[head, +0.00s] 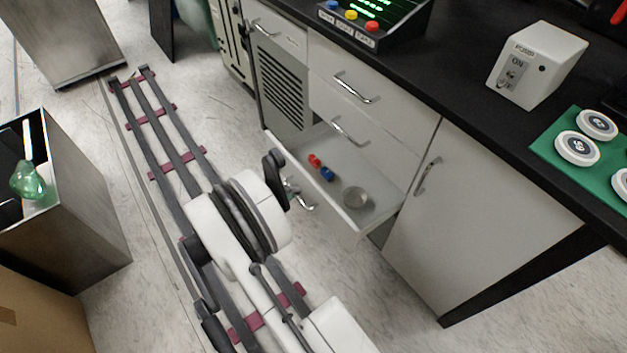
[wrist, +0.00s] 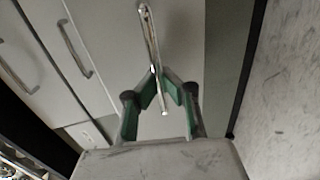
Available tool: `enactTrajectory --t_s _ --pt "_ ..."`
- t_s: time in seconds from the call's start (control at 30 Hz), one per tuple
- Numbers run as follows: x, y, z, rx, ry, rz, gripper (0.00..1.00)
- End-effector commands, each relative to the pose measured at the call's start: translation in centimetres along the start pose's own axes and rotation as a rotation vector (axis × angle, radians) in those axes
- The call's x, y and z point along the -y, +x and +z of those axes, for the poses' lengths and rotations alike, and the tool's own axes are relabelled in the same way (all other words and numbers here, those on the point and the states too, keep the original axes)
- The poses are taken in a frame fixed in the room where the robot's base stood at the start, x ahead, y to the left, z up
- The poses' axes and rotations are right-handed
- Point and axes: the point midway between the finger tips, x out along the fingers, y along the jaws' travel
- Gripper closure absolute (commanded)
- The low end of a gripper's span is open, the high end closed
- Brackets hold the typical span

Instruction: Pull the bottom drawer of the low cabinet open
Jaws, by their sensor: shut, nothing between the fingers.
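The low cabinet (head: 510,235) has a bottom drawer (head: 380,190) that stands pulled out, its inside visible from above. Red and blue small items and a round dish (head: 355,197) lie in it. The drawer's metal handle (head: 306,207) is partly hidden by my arm in the head view. In the wrist view, a long bar handle (wrist: 149,35) crosses at my gripper (wrist: 160,74). The green-padded fingers are shut, with their tips together at the bar. Whether they touch the bar is unclear. In the head view my gripper is mostly hidden behind my wrist.
Closed drawers with handles (head: 357,88) sit above the open one. A cabinet door (head: 480,220) is to the right. On the black worktop are a button panel (head: 365,28) and a white switch box (head: 537,65). A metal bin (head: 75,225) stands left of the rail.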

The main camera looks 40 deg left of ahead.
Motion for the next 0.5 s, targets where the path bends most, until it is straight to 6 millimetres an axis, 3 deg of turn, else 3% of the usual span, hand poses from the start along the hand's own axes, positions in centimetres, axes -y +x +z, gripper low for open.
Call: enactTrajectory --t_s 0.2,0.5 --pt "1.0 -4.6 0.0 -0.001 -0.001 0.000 1.00" --pt "1.6 -7.5 0.0 0.000 0.000 0.000 1.00"
